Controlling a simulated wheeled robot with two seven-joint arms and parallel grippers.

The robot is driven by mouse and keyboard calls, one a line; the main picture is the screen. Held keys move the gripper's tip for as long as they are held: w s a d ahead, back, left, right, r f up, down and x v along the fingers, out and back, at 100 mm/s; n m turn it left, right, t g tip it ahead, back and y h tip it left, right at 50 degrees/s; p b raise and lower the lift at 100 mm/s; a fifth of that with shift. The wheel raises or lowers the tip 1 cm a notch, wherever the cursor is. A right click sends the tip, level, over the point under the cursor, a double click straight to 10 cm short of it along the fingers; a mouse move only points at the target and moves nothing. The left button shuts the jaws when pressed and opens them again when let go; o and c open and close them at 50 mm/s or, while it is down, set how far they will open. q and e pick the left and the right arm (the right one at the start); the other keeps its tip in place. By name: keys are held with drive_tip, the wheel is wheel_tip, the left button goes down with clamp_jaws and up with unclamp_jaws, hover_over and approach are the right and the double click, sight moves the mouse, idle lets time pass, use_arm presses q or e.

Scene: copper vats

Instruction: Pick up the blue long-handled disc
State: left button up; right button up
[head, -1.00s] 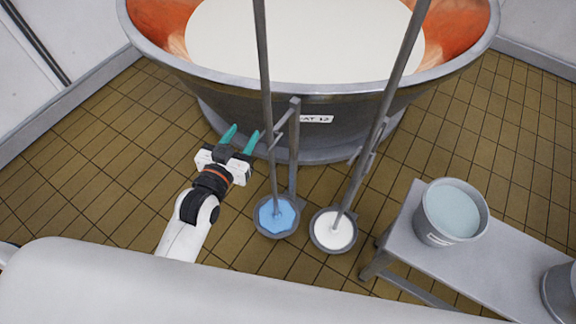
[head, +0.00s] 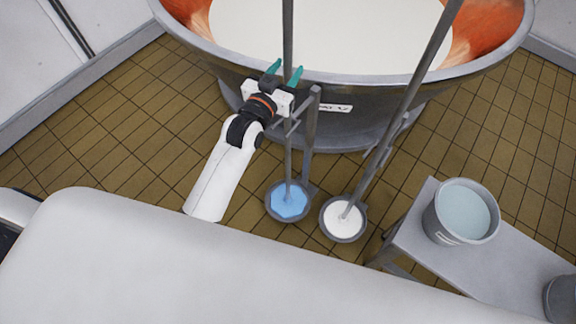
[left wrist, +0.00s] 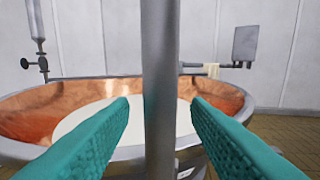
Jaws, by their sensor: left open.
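The blue disc (head: 289,202) sits low in a grey round holder beside the vat, and its long grey handle (head: 288,155) rises nearly upright from it. My left gripper (head: 285,72) is open at the handle's upper part, with its teal fingertips on either side of the handle. In the left wrist view the handle (left wrist: 160,90) stands upright between the two open fingers (left wrist: 160,100), with a gap on each side. A white disc (head: 343,218) with a tilted long handle sits in a second holder to the right. My right gripper is not in view.
A large copper-lined vat (head: 345,92) full of white liquid stands just behind the handles. A bench (head: 420,240) at the right carries a bucket (head: 462,212) of pale liquid. A grey post (head: 312,130) with a bracket stands close by the handle.

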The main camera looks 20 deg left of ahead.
use_arm(q)
drive_tip(key=shift+w+d+f, duration=0.1)
drive_tip(key=shift+w, duration=0.55)
clamp_jaws()
drive_tip(key=shift+r, duration=0.2)
